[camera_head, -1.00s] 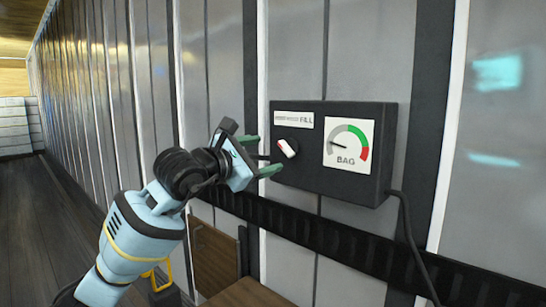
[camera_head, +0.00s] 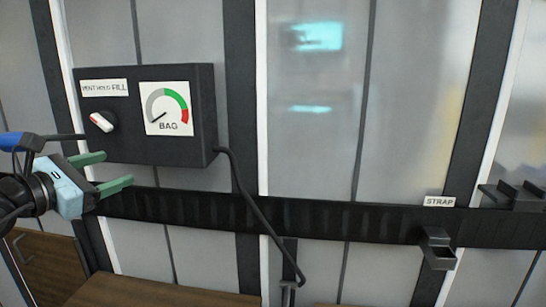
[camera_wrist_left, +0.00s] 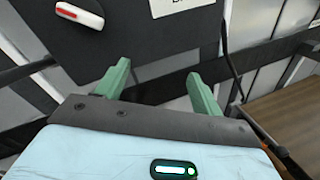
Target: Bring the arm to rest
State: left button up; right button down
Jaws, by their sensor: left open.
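My left gripper (camera_head: 112,171) shows at the left edge of the head view, with its two green fingers apart and nothing between them. It is below the dark control box (camera_head: 195,110), near the box's lower edge. The box carries a white knob with a red mark (camera_head: 101,122) and a dial labelled BAG (camera_head: 167,108). In the left wrist view the green fingers (camera_wrist_left: 160,92) are also spread and empty, with the knob (camera_wrist_left: 80,14) at the top left. My right gripper is in neither view.
A black ribbed rail (camera_head: 310,220) runs along the wall. A STRAP label (camera_head: 439,201) sits above a small black holder (camera_head: 438,248), with another black bracket (camera_head: 513,196) at right. A cable (camera_head: 250,205) hangs from the box. A brown wooden surface (camera_head: 160,291) lies below.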

pick_arm(q)
jog(key=s+d+f+n+h+p, duration=0.1)
jog(key=s+d+f+n+h, duration=0.2)
jog(key=s+d+f+n, duration=0.45)
jog(key=s+d+f+n+h+p, duration=0.1)
jog(key=s+d+f+n+h, duration=0.2)
jog(key=f+n, duration=0.8)
jog(key=s+d+f+n+g+y+p, duration=0.1)
jog(key=s+f+n+y, duration=0.4)
jog(key=s+f+n, duration=0.7)
jog(key=s+d+f+n+g+y+p, duration=0.2)
jog(key=s+f+n+g, duration=0.4)
jog(key=s+f+n, duration=0.6)
jog(key=s+d+f+y, duration=0.1)
jog(key=s+f+y, duration=0.1)
jog(key=s+f, duration=0.3)
notch_tip(320, 180, down, 3)
jog(key=shift+s+f+y, duration=0.2)
jog(key=shift+s+y, duration=0.15)
jog(key=shift+y, duration=0.05)
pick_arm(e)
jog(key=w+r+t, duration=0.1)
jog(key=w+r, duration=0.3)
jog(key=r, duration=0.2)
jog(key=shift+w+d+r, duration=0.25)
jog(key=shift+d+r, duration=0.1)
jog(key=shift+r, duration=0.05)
